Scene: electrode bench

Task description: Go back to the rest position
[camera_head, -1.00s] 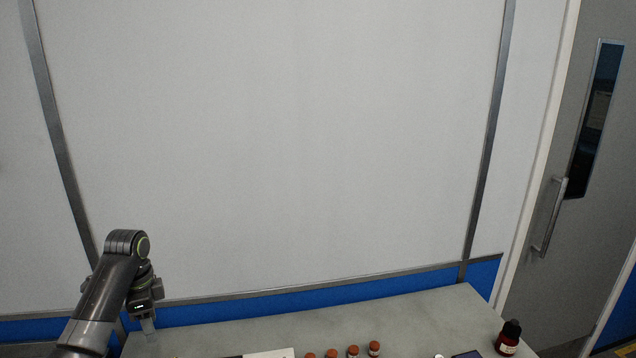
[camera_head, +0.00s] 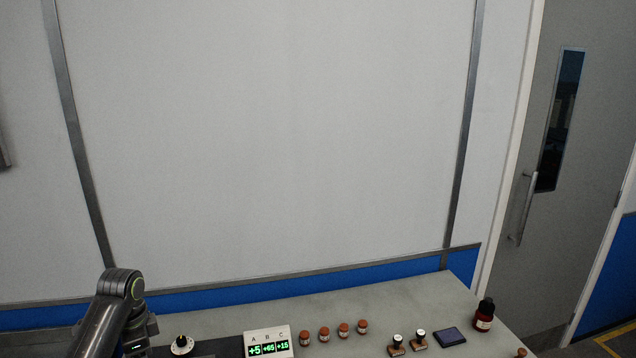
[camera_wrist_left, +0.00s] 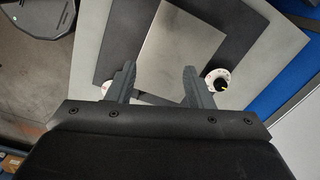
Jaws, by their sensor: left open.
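My left arm comes in at the lower left of the head view, bent at the elbow, and its fingers are hidden there. In the left wrist view my left gripper (camera_wrist_left: 158,85) is open, with nothing between its fingers, above the bench. Below it lie a dark board and a pale metal plate (camera_wrist_left: 175,50). A white dial with a black knob (camera_wrist_left: 217,81) shows beside the right finger; it appears to be the dial (camera_head: 181,345) in the head view. A second white dial is partly hidden behind the left finger. My right gripper is not in view.
On the bench (camera_head: 390,306) are a display box (camera_head: 267,342), several brown-capped vials (camera_head: 343,330), two stamps (camera_head: 397,345), a dark pad (camera_head: 449,337) and a dark red bottle (camera_head: 484,316). A wall stands behind, and a door (camera_head: 575,150) at the right.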

